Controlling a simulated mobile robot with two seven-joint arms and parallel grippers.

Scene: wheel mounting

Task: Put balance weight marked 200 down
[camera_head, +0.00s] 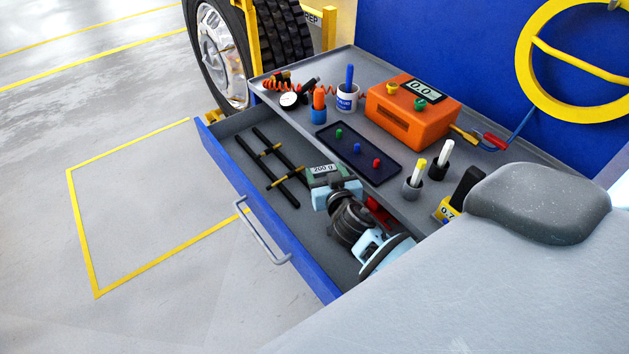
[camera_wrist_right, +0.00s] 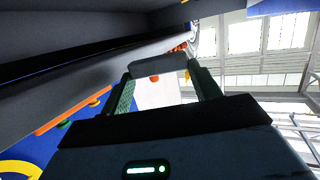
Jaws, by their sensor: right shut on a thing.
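The balance weight (camera_head: 320,169), a block with a label reading 200 g, is held at the tips of my right gripper (camera_head: 327,177). It is over the open blue drawer (camera_head: 225,148), beside the edge of the tool top. I cannot tell whether it touches the drawer floor. In the right wrist view the grey weight (camera_wrist_right: 158,66) sits between the two green fingers of my right gripper (camera_wrist_right: 160,78). My right wrist hides the drawer's near end. My left gripper is not in view.
Black rods with yellow bands (camera_head: 275,165) lie in the drawer's far part. The tool top holds a dark tray with coloured pegs (camera_head: 358,152), an orange device (camera_head: 410,112), a blue-handled cup (camera_head: 347,97) and markers. A wheel (camera_head: 222,55) stands behind. Some drawer floor around the rods is bare.

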